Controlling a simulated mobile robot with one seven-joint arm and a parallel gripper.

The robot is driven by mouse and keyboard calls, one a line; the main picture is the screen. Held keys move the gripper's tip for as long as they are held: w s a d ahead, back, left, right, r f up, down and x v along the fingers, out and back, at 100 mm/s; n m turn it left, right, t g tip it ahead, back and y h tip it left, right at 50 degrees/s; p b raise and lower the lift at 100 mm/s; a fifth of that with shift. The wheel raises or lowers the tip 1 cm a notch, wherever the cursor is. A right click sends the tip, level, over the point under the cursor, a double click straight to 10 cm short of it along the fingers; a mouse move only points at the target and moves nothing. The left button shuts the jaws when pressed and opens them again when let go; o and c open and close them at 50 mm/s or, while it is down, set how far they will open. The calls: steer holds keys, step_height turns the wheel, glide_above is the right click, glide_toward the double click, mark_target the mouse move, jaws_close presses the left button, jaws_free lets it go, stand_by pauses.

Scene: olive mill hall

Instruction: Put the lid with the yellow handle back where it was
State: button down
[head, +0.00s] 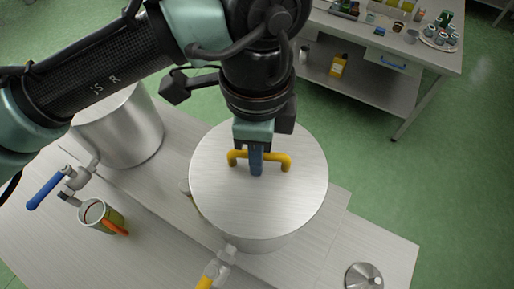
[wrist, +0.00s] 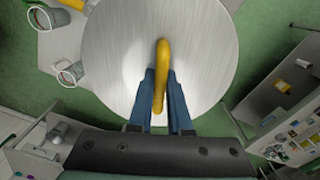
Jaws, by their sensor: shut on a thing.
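The round metal lid (head: 225,197) with the yellow handle (head: 284,162) is over a large steel vessel (head: 268,243) on the bench. The lid looks level and covers the vessel's mouth; I cannot tell whether it rests on the rim or sits just above it. My gripper (head: 257,165) points down and is shut on the middle of the handle. In the wrist view my blue fingers (wrist: 160,97) stand on both sides of the yellow handle (wrist: 162,55), with the lid (wrist: 115,45) beyond.
Another steel vessel (head: 125,130) with a blue-levered tap (head: 47,190) stands at left, near a cup (head: 97,214). A metal funnel (head: 363,278) lies at lower right. A yellow-handled tap (head: 215,272) is below the lidded vessel. A second workbench (head: 425,63) stands at upper right across green floor.

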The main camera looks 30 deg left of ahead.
steer(key=shift+f+b, duration=0.3)
steer(key=shift+f, duration=0.2)
steer(key=c, duration=0.8)
jaws_free()
steer(key=shift+o, duration=0.2)
step_height(320, 180, up, 13)
steer(key=b, duration=0.2)
